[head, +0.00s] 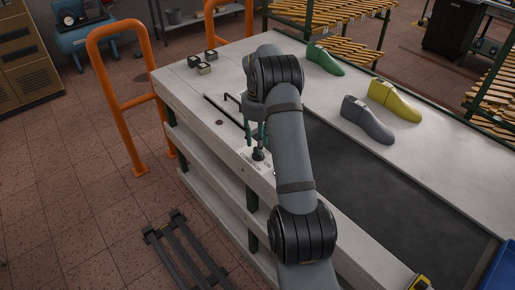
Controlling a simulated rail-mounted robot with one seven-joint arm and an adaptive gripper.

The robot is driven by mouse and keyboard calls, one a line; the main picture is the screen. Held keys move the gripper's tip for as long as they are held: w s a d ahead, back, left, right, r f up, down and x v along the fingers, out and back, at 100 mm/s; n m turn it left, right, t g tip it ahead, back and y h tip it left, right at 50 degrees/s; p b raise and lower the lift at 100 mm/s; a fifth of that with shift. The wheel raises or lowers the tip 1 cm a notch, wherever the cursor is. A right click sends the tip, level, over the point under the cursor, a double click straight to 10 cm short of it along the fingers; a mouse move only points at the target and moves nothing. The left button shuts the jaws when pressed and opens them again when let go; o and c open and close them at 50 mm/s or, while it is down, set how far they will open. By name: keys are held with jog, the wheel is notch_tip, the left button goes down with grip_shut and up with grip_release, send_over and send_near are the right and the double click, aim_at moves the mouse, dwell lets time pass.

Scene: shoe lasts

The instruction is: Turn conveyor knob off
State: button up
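The black conveyor knob (258,155) stands on a pale label plate (247,160) at the near edge of the light-grey bench. The plate reads "CONVEYOR", with "ON" to the right of the knob. My gripper (256,138) points down just above the knob, its teal fingers partly hidden by my arm. I cannot tell whether the fingers touch the knob or how wide they stand. The knob's pointer direction is too small to read. The dark conveyor belt (390,205) runs to the right of my arm.
Green (325,60), yellow (394,100) and grey (367,120) shoe lasts lie on the bench's far side. Small dark boxes (203,66) and a black rod (224,112) lie left of my gripper. An orange rail (118,90) stands beside the bench.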

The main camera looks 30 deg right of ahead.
jog(key=shift+f, duration=1.8)
jog(key=shift+c, duration=0.5)
jog(key=c, duration=0.8)
grip_shut()
